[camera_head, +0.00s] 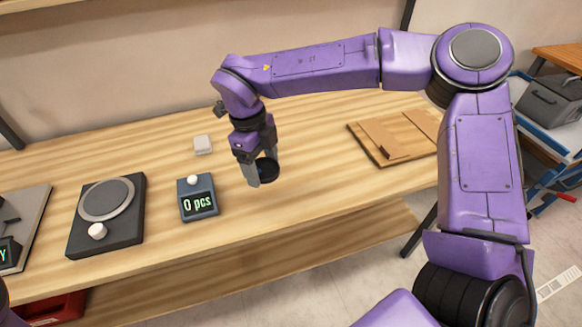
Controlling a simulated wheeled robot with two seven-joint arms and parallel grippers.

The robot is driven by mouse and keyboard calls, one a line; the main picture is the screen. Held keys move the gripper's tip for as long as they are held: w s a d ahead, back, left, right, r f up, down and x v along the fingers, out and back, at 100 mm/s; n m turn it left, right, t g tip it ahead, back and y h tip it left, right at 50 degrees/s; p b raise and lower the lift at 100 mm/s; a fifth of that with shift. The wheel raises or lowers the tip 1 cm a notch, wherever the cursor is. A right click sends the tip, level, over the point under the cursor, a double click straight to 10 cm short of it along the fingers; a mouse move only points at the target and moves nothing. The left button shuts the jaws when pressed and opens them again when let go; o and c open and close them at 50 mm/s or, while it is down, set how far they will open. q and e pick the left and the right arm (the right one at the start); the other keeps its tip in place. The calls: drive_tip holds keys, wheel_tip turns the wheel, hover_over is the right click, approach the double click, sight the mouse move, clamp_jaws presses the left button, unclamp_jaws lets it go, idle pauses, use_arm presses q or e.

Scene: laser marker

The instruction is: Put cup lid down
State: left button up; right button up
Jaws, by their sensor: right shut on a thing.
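My right gripper (263,173) points down over the middle of the wooden table. It is shut on a dark round cup lid (267,168), which shows between and beside its fingers. The lid is close to the table top; I cannot tell whether it touches it. My left gripper is not in view; only a small purple piece of my body shows at the lower left edge.
A counter box reading "0 pcs" (199,202) stands left of the gripper. A black device with a round grey plate (107,205) is further left. A wooden board (372,150) lies to the right. The table (310,170) between is clear.

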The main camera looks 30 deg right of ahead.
drive_tip(key=w+d+f+p, duration=0.2)
drive_tip(key=d+f, duration=0.1)
drive_tip(key=d, duration=0.4)
drive_tip(key=p, duration=0.1)
hover_over(300, 178)
drive_tip(key=f, duration=0.6)
drive_tip(key=shift+w+a+f, duration=0.15)
drive_tip(key=shift+w+a, duration=0.05)
wheel_tip(300, 178, down, 3)
drive_tip(key=shift+f, duration=0.1)
drive_tip(key=o, duration=1)
drive_tip(key=shift+f, duration=0.1)
